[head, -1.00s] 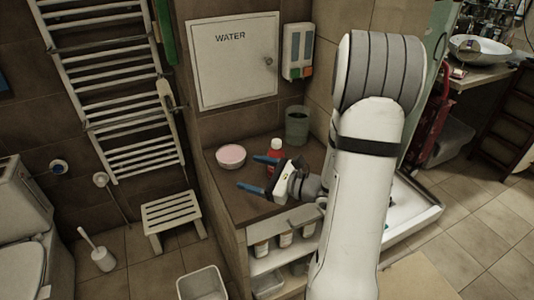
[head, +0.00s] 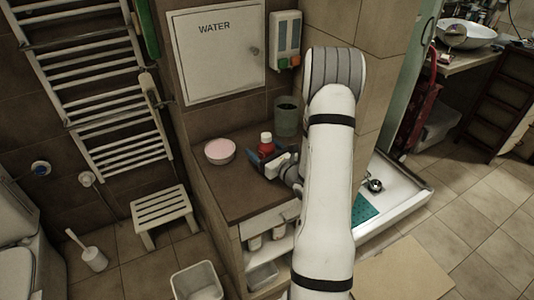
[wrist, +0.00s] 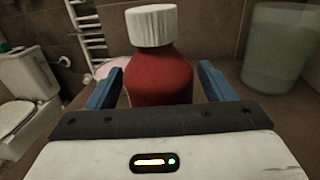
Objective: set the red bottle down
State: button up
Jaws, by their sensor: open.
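The red bottle (head: 266,142) with a white cap stands upright at the back of the brown counter top (head: 236,196). Its base is hidden behind my gripper, so contact with the counter cannot be seen directly. My gripper (head: 260,156) is at the bottle, low over the counter. In the wrist view the red bottle (wrist: 160,82) is between the two blue fingers of my gripper (wrist: 160,72), which are open, one on each side. Small gaps seem to show beside the bottle.
A pink-topped bowl (head: 220,151) stands left of the bottle, and a grey-green cup (head: 286,117) behind it to the right. The wall with the WATER panel (head: 217,55) rises behind. The front left of the counter is clear. Bottles stand on the shelf below.

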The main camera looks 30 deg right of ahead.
jog(key=shift+w, duration=0.2)
jog(key=c, duration=1.3)
jog(key=shift+o, duration=0.2)
